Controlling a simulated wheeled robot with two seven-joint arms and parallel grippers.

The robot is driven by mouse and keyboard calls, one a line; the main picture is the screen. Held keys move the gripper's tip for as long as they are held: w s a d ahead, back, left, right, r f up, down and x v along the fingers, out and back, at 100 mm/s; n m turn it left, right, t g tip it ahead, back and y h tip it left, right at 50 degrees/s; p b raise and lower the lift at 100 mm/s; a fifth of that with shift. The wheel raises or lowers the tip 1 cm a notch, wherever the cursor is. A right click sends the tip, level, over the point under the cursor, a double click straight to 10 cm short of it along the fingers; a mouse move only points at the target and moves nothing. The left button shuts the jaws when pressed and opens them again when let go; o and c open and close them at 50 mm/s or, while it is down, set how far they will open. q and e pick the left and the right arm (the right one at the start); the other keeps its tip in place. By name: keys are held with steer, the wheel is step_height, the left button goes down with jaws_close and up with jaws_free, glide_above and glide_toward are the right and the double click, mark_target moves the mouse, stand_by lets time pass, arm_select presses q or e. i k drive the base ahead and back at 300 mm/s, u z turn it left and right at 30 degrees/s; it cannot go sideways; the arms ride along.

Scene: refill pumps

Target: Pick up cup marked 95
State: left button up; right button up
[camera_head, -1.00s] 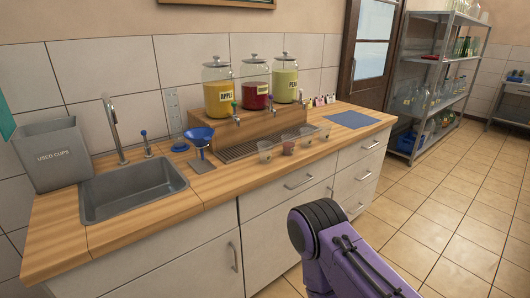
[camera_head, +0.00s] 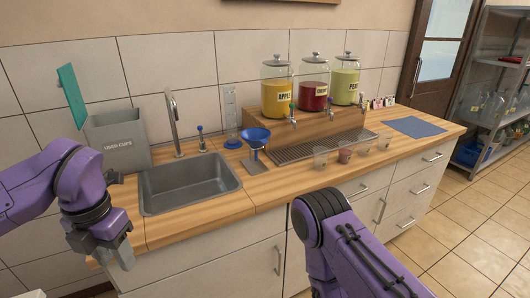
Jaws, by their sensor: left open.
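Several small clear cups stand in a row on the wooden counter, in front of the dispensers. The leftmost cup (camera_head: 320,158) looks empty, the second cup (camera_head: 345,156) has something reddish in it, and two more cups, a third (camera_head: 365,147) and a fourth (camera_head: 384,143), stand to the right. Their markings are too small to read, so I cannot tell which is 95. My left gripper (camera_head: 123,259) is open and empty at the counter's front left edge, far from the cups. My right arm shows at the bottom, but its gripper is out of view.
Apple (camera_head: 277,91), cherry (camera_head: 314,89) and pear (camera_head: 345,86) dispensers stand on a wooden stand above a drip tray (camera_head: 300,150). A blue funnel (camera_head: 256,137) on a stand, a sink (camera_head: 190,182) and a used-cups bin (camera_head: 119,143) are left. A blue mat (camera_head: 415,127) lies right.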

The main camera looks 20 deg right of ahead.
mark_target(320, 159)
steer(key=i, duration=0.75)
steer(key=z, duration=1.85)
steer(key=i, duration=1)
